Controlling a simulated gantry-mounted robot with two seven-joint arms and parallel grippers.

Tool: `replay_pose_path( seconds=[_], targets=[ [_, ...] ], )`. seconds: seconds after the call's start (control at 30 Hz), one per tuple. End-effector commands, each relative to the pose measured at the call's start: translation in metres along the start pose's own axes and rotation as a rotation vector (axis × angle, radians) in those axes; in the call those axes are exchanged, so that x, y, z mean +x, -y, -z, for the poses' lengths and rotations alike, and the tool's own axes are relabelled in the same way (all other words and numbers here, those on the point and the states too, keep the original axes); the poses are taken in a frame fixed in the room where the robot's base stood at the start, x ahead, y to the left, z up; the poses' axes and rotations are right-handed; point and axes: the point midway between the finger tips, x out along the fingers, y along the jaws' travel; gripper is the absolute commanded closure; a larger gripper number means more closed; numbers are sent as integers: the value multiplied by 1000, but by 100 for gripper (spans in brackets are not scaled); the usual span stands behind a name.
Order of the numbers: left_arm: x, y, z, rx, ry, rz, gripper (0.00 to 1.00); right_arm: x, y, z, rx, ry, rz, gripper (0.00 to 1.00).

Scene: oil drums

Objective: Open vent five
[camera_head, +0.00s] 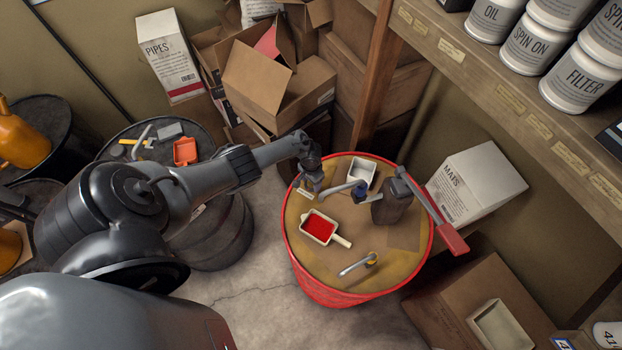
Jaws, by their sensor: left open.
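My left gripper (311,180) is over the left rear part of a red-rimmed drum (290,240) with a worn yellow-brown top. It is open, and I see nothing held in it. Close to its right is a bent grey metal piece (340,188) with a blue part at its end. My right gripper is not in view.
On the drum top are a scoop (341,241) with red contents, a white container (361,172) and a dark jug-like object (393,204). A red-ended bar (453,241) sticks out past the right rim. Cardboard boxes (277,84) stand behind; a wooden shelf (480,75) overhangs the right.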

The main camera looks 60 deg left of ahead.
Motion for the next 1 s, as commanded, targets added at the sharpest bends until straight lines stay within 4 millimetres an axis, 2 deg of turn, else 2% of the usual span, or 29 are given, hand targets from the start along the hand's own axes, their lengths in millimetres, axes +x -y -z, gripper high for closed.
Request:
replay_pose_path(
  seconds=[0.17,0.27,0.37,0.8,1.0],
  targets=[
    [-15,0,0,0,-2,0,36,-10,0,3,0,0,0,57],
    [-31,1,0,1,-2,1,36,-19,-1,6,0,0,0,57],
    [-37,1,0,0,-2,-1,36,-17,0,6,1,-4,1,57],
    [-95,0,0,0,-2,-2,36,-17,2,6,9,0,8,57],
    [-107,0,0,0,-1,0,36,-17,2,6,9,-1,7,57]
  ],
)
